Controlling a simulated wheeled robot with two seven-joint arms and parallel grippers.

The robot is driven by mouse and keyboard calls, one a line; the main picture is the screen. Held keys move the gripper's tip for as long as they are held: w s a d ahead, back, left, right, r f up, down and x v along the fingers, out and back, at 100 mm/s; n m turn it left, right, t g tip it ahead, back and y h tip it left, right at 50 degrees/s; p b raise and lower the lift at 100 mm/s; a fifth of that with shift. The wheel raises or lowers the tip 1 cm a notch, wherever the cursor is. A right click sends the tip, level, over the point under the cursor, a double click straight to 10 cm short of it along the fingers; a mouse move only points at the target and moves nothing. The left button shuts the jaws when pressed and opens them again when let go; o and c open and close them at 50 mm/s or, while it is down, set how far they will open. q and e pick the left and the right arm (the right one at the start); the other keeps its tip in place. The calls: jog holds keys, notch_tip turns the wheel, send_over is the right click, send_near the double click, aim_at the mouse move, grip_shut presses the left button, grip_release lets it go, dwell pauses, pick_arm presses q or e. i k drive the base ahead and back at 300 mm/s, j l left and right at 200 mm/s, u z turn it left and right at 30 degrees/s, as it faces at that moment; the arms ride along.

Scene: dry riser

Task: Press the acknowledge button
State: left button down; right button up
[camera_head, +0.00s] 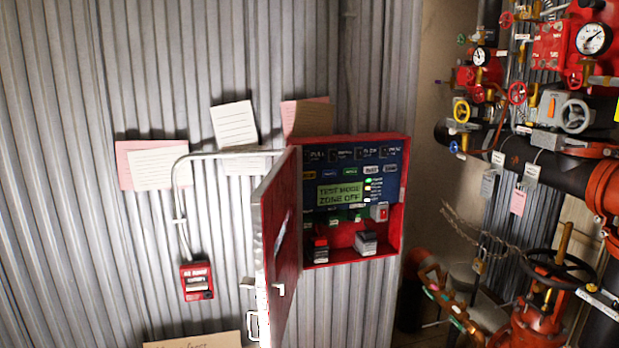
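A red alarm panel box (397,232) hangs on the corrugated wall, its red door (282,235) swung open toward me on the left. Inside is a dark blue control face with a lit green display (340,194) reading roughly "TEST MODE ZONE OFF". A row of small buttons (334,219) sits below the display, and coloured buttons or labels (349,171) sit above it. Their lettering is too small to read, so I cannot tell which is the acknowledge button. A red switch (381,212) is at the right. Neither of my grippers can be made out.
A red call point (196,281) with conduit is left of the door. Paper notes (234,124) are on the wall. Pipes, gauges (593,39) and a valve wheel (557,268) crowd the right side. The space before the panel's face looks clear.

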aim_at(307, 174)
jog(key=i+l, duration=0.1)
jog(key=l, duration=0.3)
jog(key=i+l, duration=0.1)
jog(key=l, duration=0.35)
jog(key=i+l, duration=0.1)
jog(key=l, duration=0.3)
jog(key=i+l, duration=0.15)
jog(key=i, duration=0.25)
jog(key=i+l, duration=0.15)
jog(key=i, duration=0.25)
jog(key=i+l, duration=0.15)
jog(key=i, duration=0.25)
